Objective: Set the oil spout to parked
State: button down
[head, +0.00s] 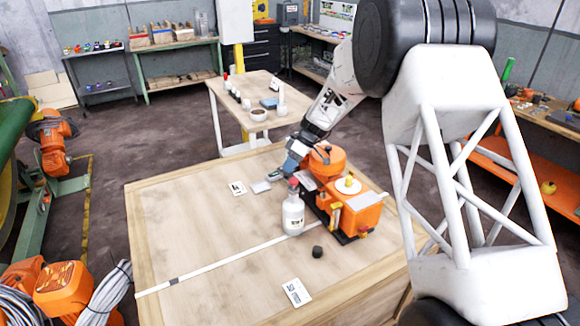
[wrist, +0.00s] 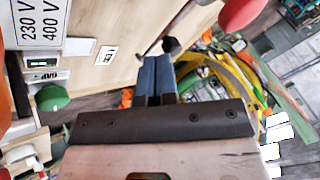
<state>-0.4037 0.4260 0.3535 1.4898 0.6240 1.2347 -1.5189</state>
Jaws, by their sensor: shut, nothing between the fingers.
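An orange machine (head: 345,212) with a round white disc on top stands on the wooden workbench (head: 190,215). My gripper (head: 288,170) is at the machine's far left side, low over the bench. In the wrist view its blue fingers (wrist: 157,72) are together with nothing between them. A thin metal rod (wrist: 170,26) with a dark end (wrist: 171,45) is just beyond the fingertips; I cannot tell whether they touch. This rod may be the oil spout, but I cannot tell for sure. A rounded red part (wrist: 240,12) is to its right.
A white bottle (head: 293,215) with a red cap stands close to the machine's left side. A small black piece (head: 318,252) and a printed card (head: 297,292) lie in front. A label marked 230 V and 400 V (wrist: 40,22) shows at left. The bench's left half is mostly clear.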

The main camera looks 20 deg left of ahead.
jog(key=shift+d, duration=0.15)
jog(key=shift+d, duration=0.6)
jog(key=shift+d+r, duration=0.1)
jog(key=v, duration=0.9)
jog(key=shift+d+r, duration=0.3)
jog(key=shift+d, duration=0.05)
dwell(0.3)
jog(key=s+m+t, duration=0.1)
jog(key=m, duration=0.1)
jog(key=d+m+t+y, duration=0.1)
jog(key=m, duration=0.1)
jog(key=s+f+m+t+y, duration=0.1)
jog(key=m, duration=0.1)
jog(key=shift+s+d, duration=0.25)
jog(key=shift+s, duration=0.15)
